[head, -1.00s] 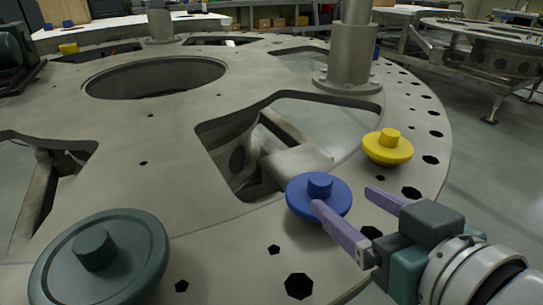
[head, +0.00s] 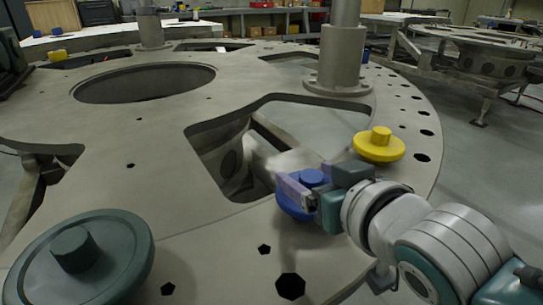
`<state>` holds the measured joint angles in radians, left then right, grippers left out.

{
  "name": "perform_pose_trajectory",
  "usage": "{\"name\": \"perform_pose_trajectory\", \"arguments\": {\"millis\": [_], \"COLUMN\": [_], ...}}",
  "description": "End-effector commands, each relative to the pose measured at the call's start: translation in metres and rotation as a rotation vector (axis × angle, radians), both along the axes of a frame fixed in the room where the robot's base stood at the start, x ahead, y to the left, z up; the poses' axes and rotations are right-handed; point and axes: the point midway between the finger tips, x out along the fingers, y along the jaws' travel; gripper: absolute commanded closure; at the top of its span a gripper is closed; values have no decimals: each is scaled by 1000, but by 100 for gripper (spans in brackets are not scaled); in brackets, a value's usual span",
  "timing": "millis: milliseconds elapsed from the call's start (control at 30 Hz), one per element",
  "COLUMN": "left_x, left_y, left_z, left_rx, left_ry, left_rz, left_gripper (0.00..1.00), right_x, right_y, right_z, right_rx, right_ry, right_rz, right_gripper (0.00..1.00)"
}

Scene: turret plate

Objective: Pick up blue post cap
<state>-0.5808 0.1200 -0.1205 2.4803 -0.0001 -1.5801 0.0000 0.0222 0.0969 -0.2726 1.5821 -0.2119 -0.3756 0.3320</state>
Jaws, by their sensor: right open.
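The blue post cap (head: 290,206) sits on the grey turret plate (head: 190,262) near its front right edge, by a cut-out. It is a round disc with a short knob on top, partly hidden by my gripper. My right gripper (head: 303,185) comes in from the right and is over the cap. Its lilac fingers are open, with the blue knob showing between them. I cannot tell whether either finger touches the knob. My left gripper is not in view.
A yellow cap (head: 379,147) sits just behind my right gripper. A larger dark green cap (head: 128,254) lies at the front left. A grey post (head: 341,60) stands upright farther back. Cut-outs and small holes break up the plate.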

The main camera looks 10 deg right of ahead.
Motion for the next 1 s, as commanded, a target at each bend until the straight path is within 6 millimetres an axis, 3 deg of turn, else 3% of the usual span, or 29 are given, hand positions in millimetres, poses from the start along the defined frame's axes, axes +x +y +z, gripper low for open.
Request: {"name": "perform_pose_trajectory", "arguments": {"millis": [67,733,1000], "left_x": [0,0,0], "left_y": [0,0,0], "left_z": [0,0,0], "left_rx": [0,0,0], "left_ry": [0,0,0], "left_rz": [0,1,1], "left_gripper": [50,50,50], "right_x": [0,0,0], "right_y": [0,0,0], "right_z": [0,0,1], "right_rx": [0,0,0], "right_ry": [0,0,-2], "right_rz": [0,0,0], "right_gripper": [25,100,100]}}
